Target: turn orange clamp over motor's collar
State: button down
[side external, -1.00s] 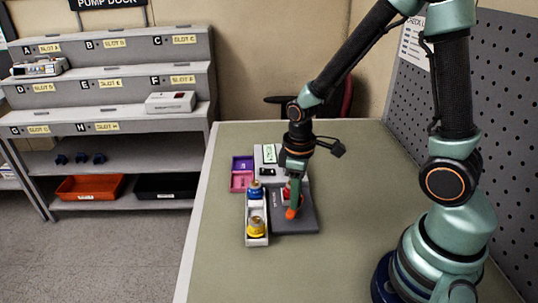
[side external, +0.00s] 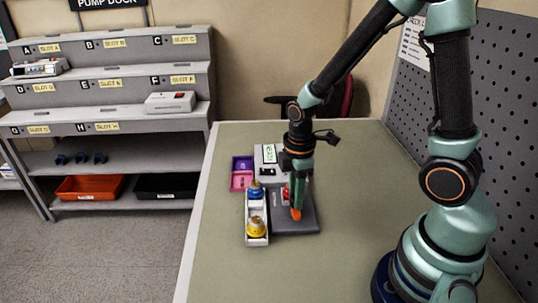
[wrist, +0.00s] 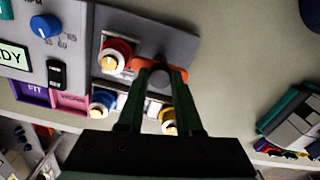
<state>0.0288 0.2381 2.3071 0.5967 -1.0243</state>
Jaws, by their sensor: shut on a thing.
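The orange clamp (side external: 296,214) is on the dark grey plate of the pump unit (side external: 308,224), beside the red-bodied motor (side external: 285,193). In the wrist view, the clamp (wrist: 143,64) shows at and between my fingertips, with its left end close to the motor (wrist: 115,54), which has a pale ring and a gold tip. I cannot tell whether the clamp touches the collar. My gripper (side external: 299,203) points down and is shut on the clamp; the wrist view shows both fingers (wrist: 161,75) at it. The fingers hide part of the clamp.
A white tray (side external: 257,242) left of the plate holds a blue motor (side external: 255,188) and a yellow one (side external: 256,226). Purple and pink bins (side external: 241,181) stand behind it. A slotted shelf (side external: 110,85) stands at left, a pegboard at right.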

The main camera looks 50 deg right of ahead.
dwell(0.3)
jog(key=c, duration=0.6)
grip_release()
notch_tip(320, 180, up, 12)
jog(key=shift+r, duration=0.1)
jog(key=s+r+m+t, duration=0.1)
jog(key=r+m+t, duration=0.1)
jog(key=m, duration=0.1)
jog(key=s+r+m+t, duration=0.1)
jog(key=r+m, duration=0.1)
jog(key=m, duration=0.2)
jog(key=a+r+m+t, duration=0.1)
jog(key=r+m+t, duration=0.1)
jog(key=r+m, duration=0.1)
jog(key=shift+s+m+t, duration=0.3)
jog(key=shift+s+m, duration=0.1)
jog(key=shift+m, duration=0.3)
